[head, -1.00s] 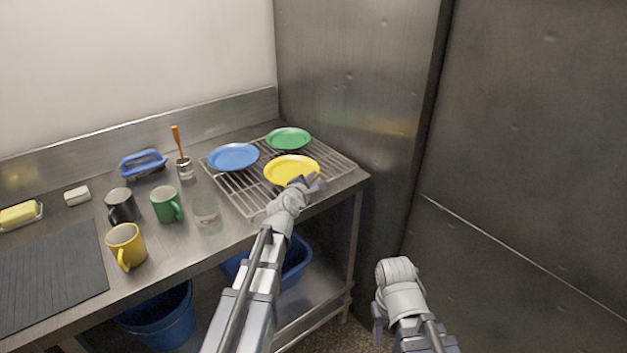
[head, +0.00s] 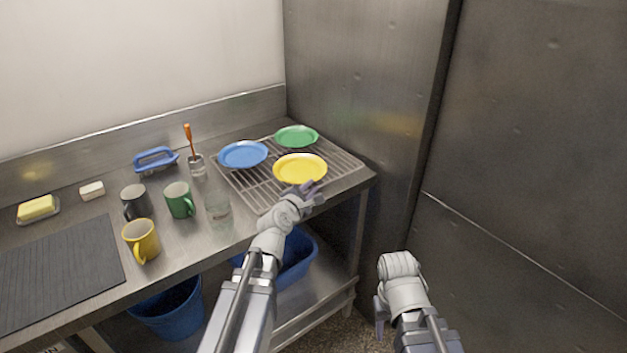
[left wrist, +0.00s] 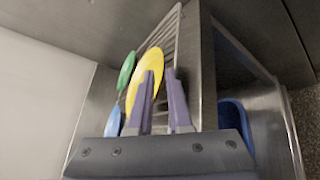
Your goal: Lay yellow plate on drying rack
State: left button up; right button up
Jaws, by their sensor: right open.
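The yellow plate (head: 300,167) lies flat on the wire drying rack (head: 262,195), near its front side. It also shows in the left wrist view (left wrist: 152,60), partly hidden by a finger. My left gripper (head: 314,194) is just in front of the plate's near edge. In the left wrist view its two fingers (left wrist: 163,98) stand apart with nothing clamped between them. My right gripper (head: 380,318) hangs low at the right, off the counter, open and with nothing seen in it.
A blue plate (head: 243,154) and a green plate (head: 297,136) also lie on the rack. A steel wall (head: 375,90) rises behind the rack.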

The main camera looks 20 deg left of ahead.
pick_arm(q)
jog(key=shift+v, duration=1.15)
jog(key=shift+d, duration=0.1)
jog(key=s+d+f+m+g+h, duration=0.2)
jog(key=s+d+f+m+g, duration=0.25)
jog(key=d+m, duration=0.25)
jog(key=s+d+f+m+g+h, duration=0.1)
jog(key=s+d+f+m+g, duration=0.2)
jog(key=d+f+m, duration=0.35)
jog(key=s+f+m+g+y, duration=0.2)
jog(key=s+m+g+y, duration=0.1)
jog(key=s+m, duration=0.4)
jog(key=s+d+f+m+g+y, duration=0.1)
jog(key=s+m+g, duration=0.4)
jog(key=s, duration=0.5)
notch_tip(320, 180, down, 3)
jog(key=m+y, duration=0.1)
jog(key=m, duration=0.1)
jog(key=shift+s+r+m+y, duration=0.2)
jog(key=shift+s+m+y, duration=0.1)
jog(key=shift+m+y, duration=0.1)
